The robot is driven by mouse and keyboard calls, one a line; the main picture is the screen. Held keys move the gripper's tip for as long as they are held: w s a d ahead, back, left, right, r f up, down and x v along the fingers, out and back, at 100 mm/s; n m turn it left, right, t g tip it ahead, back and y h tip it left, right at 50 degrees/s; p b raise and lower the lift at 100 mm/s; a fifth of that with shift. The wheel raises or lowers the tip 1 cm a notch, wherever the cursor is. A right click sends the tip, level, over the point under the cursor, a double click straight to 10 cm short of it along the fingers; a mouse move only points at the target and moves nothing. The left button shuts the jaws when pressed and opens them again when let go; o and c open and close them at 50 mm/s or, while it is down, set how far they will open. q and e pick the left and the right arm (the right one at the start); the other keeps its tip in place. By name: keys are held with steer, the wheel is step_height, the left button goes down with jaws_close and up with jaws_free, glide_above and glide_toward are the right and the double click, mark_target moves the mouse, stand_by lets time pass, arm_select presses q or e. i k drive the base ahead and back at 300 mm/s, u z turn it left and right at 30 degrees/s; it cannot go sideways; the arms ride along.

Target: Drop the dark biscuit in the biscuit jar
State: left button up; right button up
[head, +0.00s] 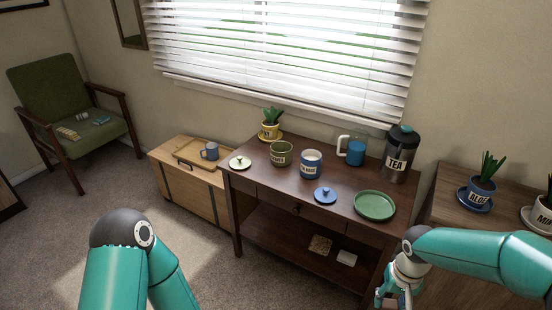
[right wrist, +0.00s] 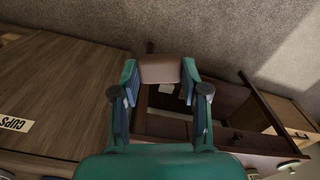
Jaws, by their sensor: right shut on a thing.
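My right gripper (right wrist: 160,82) is shut on a brown, block-like thing, which I take to be the dark biscuit (right wrist: 160,68), held between its two fingertips in the right wrist view. In the head view the right gripper (head: 393,294) is low at the right front of the dark wooden table; the biscuit cannot be made out there. On the tabletop stand a green labelled pot (head: 281,154) and a blue labelled pot (head: 311,165), both without lids. Their labels are too small to read, so I cannot tell which is the biscuit jar. My left gripper is out of view.
A cabinet (head: 447,200) with plants stands right.

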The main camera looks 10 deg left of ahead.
mark_target(285, 158)
steer(key=z, duration=0.7)
steer(key=i, duration=0.1)
steer(key=u, duration=2)
steer(key=i, duration=1.9)
steer(key=z, duration=1.65)
steer(key=k, duration=0.5)
steer(key=u, duration=0.2)
steer(key=i, duration=0.25)
steer(key=z, duration=0.05)
